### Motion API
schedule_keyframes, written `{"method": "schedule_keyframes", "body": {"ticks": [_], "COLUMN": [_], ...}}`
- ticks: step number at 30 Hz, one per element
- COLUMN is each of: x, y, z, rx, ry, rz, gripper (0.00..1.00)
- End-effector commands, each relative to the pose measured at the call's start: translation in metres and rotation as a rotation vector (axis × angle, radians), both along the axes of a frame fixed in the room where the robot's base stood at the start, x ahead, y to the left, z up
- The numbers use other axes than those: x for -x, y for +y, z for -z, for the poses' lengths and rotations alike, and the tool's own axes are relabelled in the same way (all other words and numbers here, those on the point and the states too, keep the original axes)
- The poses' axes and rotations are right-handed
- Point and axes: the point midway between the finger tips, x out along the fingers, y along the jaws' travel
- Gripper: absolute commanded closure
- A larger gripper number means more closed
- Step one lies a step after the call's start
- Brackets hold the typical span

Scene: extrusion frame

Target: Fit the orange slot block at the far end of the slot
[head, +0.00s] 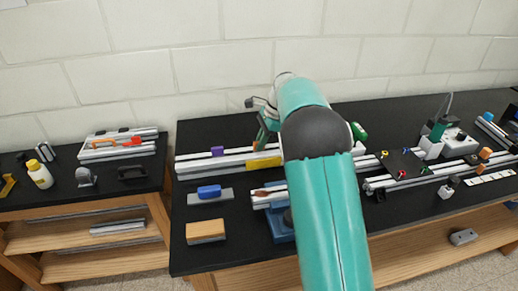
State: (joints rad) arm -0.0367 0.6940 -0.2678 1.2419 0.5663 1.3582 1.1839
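A long silver slotted extrusion (195,164) lies along the dark bench, passing behind my arm. A purple block (217,151) and a yellow block (264,162) sit on or against it. My gripper (262,138) is over the extrusion near the yellow block, left of my arm's elbow. Its fingertips are small and partly hidden, so I cannot tell whether it is open or holds anything. An orange block (485,153) sits at the right of the bench. I cannot tell which orange piece is the slot block.
A blue block (209,191) on a grey piece and a wooden block (205,231) stand at the bench's front left. A short extrusion (262,202) lies close to my arm. A dark plate with coloured parts (403,166) and a green tool (438,129) are at right.

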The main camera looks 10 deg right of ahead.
Motion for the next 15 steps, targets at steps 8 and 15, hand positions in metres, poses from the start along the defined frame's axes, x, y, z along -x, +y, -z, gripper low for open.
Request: {"method": "schedule_keyframes", "body": {"ticks": [8,15], "x": [0.0,-0.001], "y": [0.0,0.0], "z": [-0.001,-0.017], "rx": [0.0,0.0], "ry": [-0.001,-0.003], "rz": [0.0,0.001], "gripper": [1.0,1.0]}}
